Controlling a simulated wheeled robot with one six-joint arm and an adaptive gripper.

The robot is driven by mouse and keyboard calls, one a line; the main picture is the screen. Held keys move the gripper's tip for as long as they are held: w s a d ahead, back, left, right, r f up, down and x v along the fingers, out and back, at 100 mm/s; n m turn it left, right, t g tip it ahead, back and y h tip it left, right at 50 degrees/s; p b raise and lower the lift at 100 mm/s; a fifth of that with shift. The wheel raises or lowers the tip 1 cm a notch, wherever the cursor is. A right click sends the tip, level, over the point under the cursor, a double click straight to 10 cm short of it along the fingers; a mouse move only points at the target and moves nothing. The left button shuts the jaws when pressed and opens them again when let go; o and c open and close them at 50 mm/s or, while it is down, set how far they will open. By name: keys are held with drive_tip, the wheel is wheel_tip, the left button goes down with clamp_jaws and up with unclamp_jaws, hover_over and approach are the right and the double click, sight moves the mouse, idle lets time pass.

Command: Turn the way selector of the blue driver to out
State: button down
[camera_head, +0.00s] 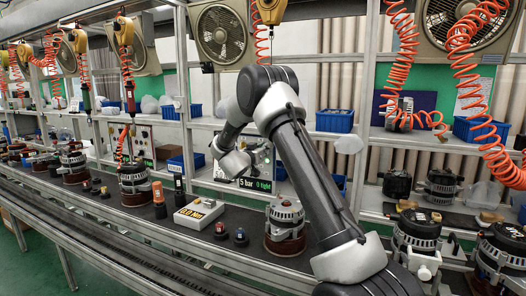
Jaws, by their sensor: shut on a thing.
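My arm rises from the lower right, bends at the elbow and reaches down to its wrist behind the bench front. My gripper (262,156) shows only as a small grey patch between the wrist and my arm. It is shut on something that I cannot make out. I cannot pick out the blue driver or its way selector. An orange coiled hose (262,42) hangs from a yellow balancer (271,9) and runs down behind my elbow, where its end is hidden. A lit green display (254,184) reads "5 bar 0 tight" just below the gripper.
Alternators stand along the dark bench, one (285,224) close by my arm. A white box with a yellow label (199,213), an orange-topped bottle (159,196) and small dark pieces stand left of it. Other tools (129,98) hang at left. Shelves hold blue bins (334,121).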

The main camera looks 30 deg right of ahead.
drive_tip(key=m, duration=0.6)
drive_tip(key=shift+s+m, duration=0.1)
drive_tip(key=shift+m, duration=0.2)
idle(0.4)
drive_tip(key=c, duration=1.5)
unclamp_jaws()
drive_tip(key=shift+c, duration=0.2)
drive_tip(key=v, duration=1.2)
